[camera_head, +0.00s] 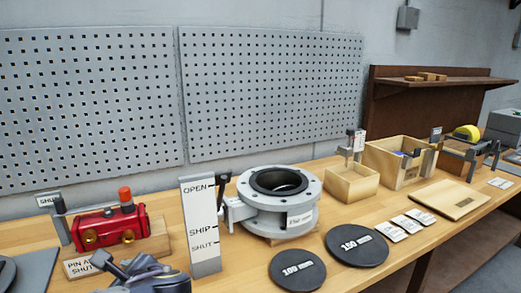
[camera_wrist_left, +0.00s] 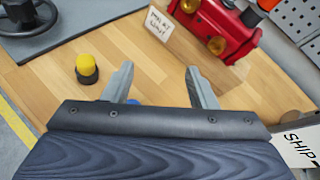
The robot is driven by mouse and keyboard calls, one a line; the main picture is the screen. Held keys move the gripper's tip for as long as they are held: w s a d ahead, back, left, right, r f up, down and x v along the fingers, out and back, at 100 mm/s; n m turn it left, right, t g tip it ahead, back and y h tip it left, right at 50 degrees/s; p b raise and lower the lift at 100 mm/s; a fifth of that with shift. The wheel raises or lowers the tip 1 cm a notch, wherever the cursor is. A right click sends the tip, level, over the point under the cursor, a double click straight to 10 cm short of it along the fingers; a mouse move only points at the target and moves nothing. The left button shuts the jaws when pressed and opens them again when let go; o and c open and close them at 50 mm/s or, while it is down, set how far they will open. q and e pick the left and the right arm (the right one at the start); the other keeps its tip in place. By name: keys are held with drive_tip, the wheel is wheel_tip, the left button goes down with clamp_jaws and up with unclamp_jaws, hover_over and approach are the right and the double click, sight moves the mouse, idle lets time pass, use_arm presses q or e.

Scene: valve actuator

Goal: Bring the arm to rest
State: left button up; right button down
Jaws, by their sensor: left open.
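My left gripper (camera_head: 135,268) is at the bottom left of the head view, in front of the red actuator (camera_head: 108,229). In the left wrist view the left gripper (camera_wrist_left: 160,78) has its two fingers spread apart with nothing held between them. Bare wooden bench shows past the fingertips. The red actuator (camera_wrist_left: 218,28) is beyond the fingers there, with a white label card (camera_wrist_left: 158,25) beside it. My right gripper is not in view.
A yellow-topped black knob (camera_wrist_left: 87,68) stands left of the fingers. A small blue thing (camera_wrist_left: 133,102) is mostly hidden behind the gripper.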

use_arm(q)
drive_tip(key=s+f+n+g+h+p, duration=0.1)
drive_tip(key=s+f+n+h, duration=0.1)
drive_tip(key=s+n, duration=0.1)
drive_tip(key=s+a+f+n+g+h, duration=0.1)
drive_tip(key=s+f+n+g+h, duration=0.1)
drive_tip(key=s, duration=0.3)
drive_tip(key=s+f+n+g+h+p, duration=0.1)
drive_tip(key=s+f+n+h, duration=0.1)
drive_tip(key=s+n, duration=0.2)
drive_tip(key=shift+s+a+f+n+g+h+p, duration=0.2)
drive_tip(key=shift+s+a+n+g+h+p, duration=0.15)
drive_tip(key=shift+n, duration=0.25)
drive_tip(key=s+d+r+n+t+h+p, duration=0.2)
drive_tip(key=s+d+n+h, duration=0.3)
drive_tip(key=n, duration=0.8)
drive_tip(key=d+t+h, duration=0.1)
drive_tip(key=d+h, duration=0.1)
drive_tip(key=d, duration=0.2)
drive_tip(key=shift+r+h, duration=0.15)
drive_tip(key=shift+h, duration=0.2)
drive_tip(key=shift+w+d, duration=0.1)
drive_tip(key=shift+c, duration=0.4)
